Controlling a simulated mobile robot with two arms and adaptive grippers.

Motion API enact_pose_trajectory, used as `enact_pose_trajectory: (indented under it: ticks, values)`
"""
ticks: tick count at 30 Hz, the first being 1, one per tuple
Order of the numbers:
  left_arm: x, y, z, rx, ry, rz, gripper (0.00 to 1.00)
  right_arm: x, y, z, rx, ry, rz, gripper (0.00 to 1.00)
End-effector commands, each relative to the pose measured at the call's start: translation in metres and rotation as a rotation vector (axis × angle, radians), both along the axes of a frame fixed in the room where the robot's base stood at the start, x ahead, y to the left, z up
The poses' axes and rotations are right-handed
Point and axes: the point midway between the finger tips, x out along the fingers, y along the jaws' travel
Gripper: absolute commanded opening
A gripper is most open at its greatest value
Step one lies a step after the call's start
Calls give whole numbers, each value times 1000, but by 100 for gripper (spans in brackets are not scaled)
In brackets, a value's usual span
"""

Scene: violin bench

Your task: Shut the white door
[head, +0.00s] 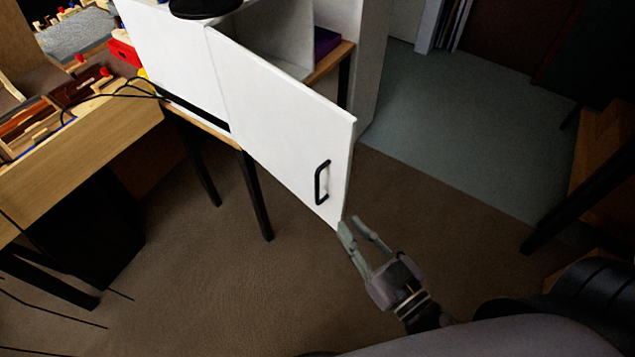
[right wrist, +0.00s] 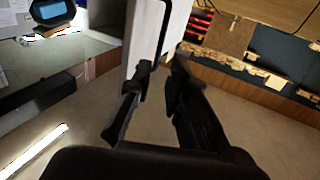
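The white door (head: 275,120) stands swung open from a white cabinet (head: 275,32), its free edge toward me. A black bar handle (head: 321,182) is near that edge. My right gripper (head: 352,224) is at the door's lower free corner, below the handle, with its two fingers apart. In the right wrist view, the door (right wrist: 178,28) and dark handle lie just beyond the fingertips of the open gripper (right wrist: 163,62). Nothing shows between the fingers, and I cannot tell whether a finger touches the door. My left gripper is not in view.
A wooden workbench (head: 100,128) with violin parts and tools stands at the left, with dark cables over it. Brown carpet (head: 440,215) is clear around the door. Wooden furniture with dark legs stands at the right.

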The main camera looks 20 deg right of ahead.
Motion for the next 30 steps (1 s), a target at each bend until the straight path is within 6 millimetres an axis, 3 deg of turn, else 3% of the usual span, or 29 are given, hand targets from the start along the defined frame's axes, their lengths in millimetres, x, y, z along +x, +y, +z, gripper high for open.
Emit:
enact_pose_trajectory:
  ticks: [12, 18, 30]
  values:
    - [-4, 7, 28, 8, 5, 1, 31, 77, 21, 4, -1, -2, 0, 16]
    - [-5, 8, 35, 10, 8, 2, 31, 105, 29, 2, -2, -1, -1, 16]
    - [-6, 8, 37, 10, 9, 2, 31, 119, 33, 0, -1, 1, -1, 16]
